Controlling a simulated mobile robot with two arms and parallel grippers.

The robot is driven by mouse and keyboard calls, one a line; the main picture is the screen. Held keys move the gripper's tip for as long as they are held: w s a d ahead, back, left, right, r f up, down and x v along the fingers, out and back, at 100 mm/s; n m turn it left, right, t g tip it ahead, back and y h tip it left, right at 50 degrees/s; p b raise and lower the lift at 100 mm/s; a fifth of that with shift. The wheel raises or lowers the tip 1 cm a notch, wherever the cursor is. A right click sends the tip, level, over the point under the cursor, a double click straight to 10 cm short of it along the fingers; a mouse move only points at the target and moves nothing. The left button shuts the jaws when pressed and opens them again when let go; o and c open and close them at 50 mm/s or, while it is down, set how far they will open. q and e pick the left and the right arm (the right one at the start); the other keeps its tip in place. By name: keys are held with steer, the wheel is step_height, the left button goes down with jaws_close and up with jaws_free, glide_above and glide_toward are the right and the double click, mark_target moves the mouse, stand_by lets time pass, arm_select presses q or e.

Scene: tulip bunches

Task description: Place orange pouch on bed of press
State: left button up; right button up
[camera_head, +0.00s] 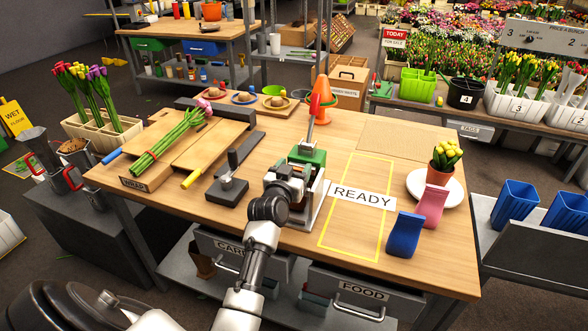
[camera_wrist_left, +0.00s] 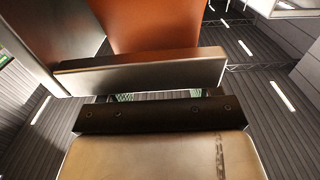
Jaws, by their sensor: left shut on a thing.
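My right gripper is not in view.
A blue pouch (camera_head: 405,235) and a pink pouch (camera_head: 431,207) stand right of the yellow outline with its READY label (camera_head: 362,197). An orange cone-like thing (camera_head: 326,100) is behind the press. A tulip bunch (camera_head: 168,143) lies on a board at left. The outlined area is mostly clear.

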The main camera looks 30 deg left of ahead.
arm_select(q)
steer(key=shift+f, duration=0.1)
steer(key=o, duration=1.2)
steer(key=shift+s, duration=0.15)
steer(key=v, duration=1.1)
steer(key=shift+s+b, duration=0.3)
steer(key=shift+s, duration=0.05)
